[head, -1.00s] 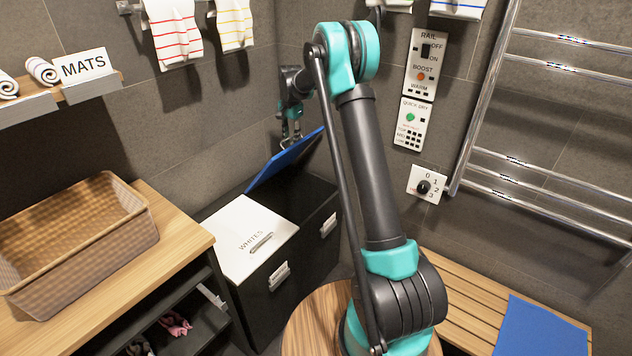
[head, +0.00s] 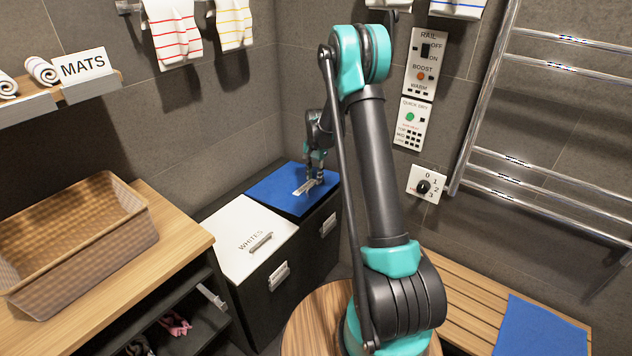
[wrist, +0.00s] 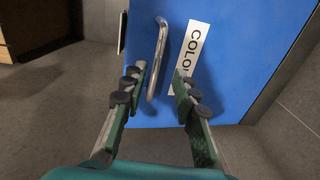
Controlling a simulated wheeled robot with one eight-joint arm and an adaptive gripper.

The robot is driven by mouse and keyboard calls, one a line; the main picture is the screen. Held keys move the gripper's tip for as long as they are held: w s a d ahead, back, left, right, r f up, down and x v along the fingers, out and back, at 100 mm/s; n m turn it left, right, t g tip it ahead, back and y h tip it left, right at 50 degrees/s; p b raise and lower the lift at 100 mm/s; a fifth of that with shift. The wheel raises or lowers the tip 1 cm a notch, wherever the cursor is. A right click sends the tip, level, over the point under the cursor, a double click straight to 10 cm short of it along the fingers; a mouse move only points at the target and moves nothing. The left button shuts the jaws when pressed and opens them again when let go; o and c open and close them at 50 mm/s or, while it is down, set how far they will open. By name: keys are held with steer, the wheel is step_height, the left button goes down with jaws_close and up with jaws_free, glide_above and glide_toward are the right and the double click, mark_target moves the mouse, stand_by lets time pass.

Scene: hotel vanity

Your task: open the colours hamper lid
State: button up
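The blue colours hamper lid (head: 272,192) lies down over the rear hamper, about level with the white lid beside it. Its label is partly readable in the wrist view (wrist: 193,45). A metal bar handle (wrist: 157,60) is on the lid. My gripper (head: 314,183) is just above the lid by the handle, pointing down. In the wrist view my gripper (wrist: 160,72) is open, with the handle between the fingers, nearer the left one. I cannot tell whether a finger touches it.
The white WHITES lid (head: 243,236) is down on the front hamper. A wooden counter with a wicker basket (head: 110,245) stands at left. A wall with switch panels (head: 420,65) and a towel rail (head: 485,90) is at right. A slatted bench (head: 450,300) is at lower right.

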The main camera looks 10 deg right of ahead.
steer(key=shift+s+d+f, duration=0.15)
steer(key=shift+f, duration=0.4)
steer(key=shift+s+d+f, duration=0.15)
steer(key=shift+f, duration=0.4)
steer(key=shift+r, duration=0.1)
